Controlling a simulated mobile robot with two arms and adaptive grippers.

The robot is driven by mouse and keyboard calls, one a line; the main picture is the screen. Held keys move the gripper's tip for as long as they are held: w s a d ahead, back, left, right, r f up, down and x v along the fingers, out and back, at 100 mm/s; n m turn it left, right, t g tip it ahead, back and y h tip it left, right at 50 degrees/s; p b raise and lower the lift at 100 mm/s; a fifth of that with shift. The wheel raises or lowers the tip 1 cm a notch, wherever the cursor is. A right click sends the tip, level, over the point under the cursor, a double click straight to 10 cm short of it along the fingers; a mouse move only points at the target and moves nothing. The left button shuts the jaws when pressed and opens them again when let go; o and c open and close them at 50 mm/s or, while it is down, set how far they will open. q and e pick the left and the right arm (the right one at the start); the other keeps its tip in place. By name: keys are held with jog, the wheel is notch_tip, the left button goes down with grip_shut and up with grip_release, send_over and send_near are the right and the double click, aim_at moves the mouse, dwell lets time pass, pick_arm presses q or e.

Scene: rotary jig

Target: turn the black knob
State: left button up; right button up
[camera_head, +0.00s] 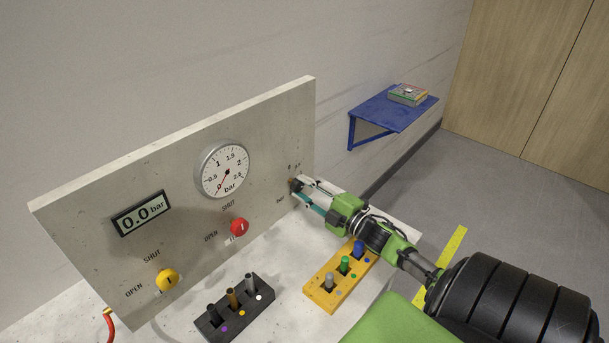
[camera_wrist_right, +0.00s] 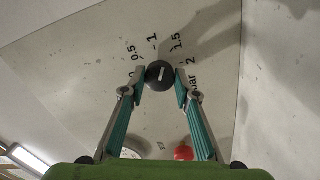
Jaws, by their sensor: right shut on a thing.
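The black knob (camera_wrist_right: 159,76) sits on the grey panel, inside a printed scale that runs from about 0 to 2 bar. A pale mark on its face points roughly up, between 1 and 1.5 in the right wrist view. My right gripper (camera_wrist_right: 159,86) is shut on the knob, one fingertip on each side. In the head view, my right gripper (camera_head: 299,190) reaches the panel's right end and hides most of the knob. My left gripper is in neither view.
The panel (camera_head: 110,190) carries a round gauge (camera_head: 223,169), a display (camera_head: 142,213) reading 0.0 bar, a red knob (camera_head: 239,227) and a yellow knob (camera_head: 167,280). A black rack (camera_head: 208,325) and a yellow rack (camera_head: 318,296) of pegs stand in front. A blue shelf (camera_head: 385,112) is behind.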

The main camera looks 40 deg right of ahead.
jog(key=shift+m+p, duration=0.55)
jog(key=shift+m, duration=0.95)
jog(key=shift+f, duration=0.1)
jog(key=o, duration=1.1)
